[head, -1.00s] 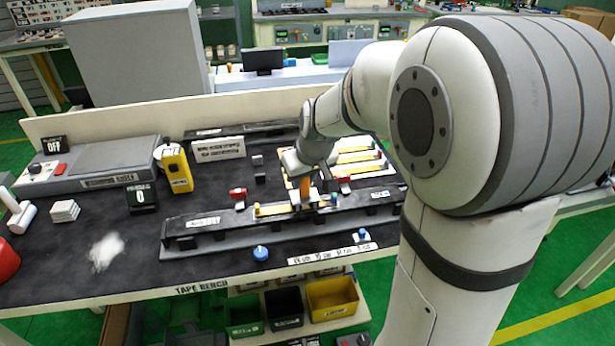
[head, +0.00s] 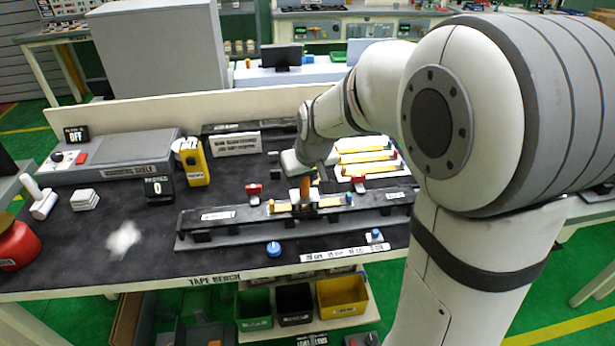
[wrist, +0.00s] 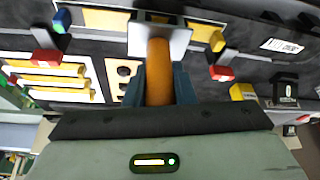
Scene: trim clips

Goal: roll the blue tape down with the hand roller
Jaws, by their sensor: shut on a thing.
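My gripper (head: 305,180) is shut on the orange handle (wrist: 159,72) of a tool, apparently the hand roller. Its pale flat-looking head (wrist: 158,38) sits over the long yellow strip on the dark rail; I cannot tell whether it touches. The yellow strip (head: 283,207) shows on both sides of the head and in the wrist view (wrist: 105,19). A small blue piece (head: 348,198), perhaps tape, is at the strip's right end; it also shows at upper left in the wrist view (wrist: 62,20). Any tape under the head is hidden.
Red clamps (head: 253,189) (head: 358,183) stand behind the rail (head: 190,224). A board with yellow strips (head: 368,158) lies behind at right. A counter (head: 158,187) reads 0. A blue knob (head: 273,248) stands in front. A white-handled tool (head: 42,197) stands at left.

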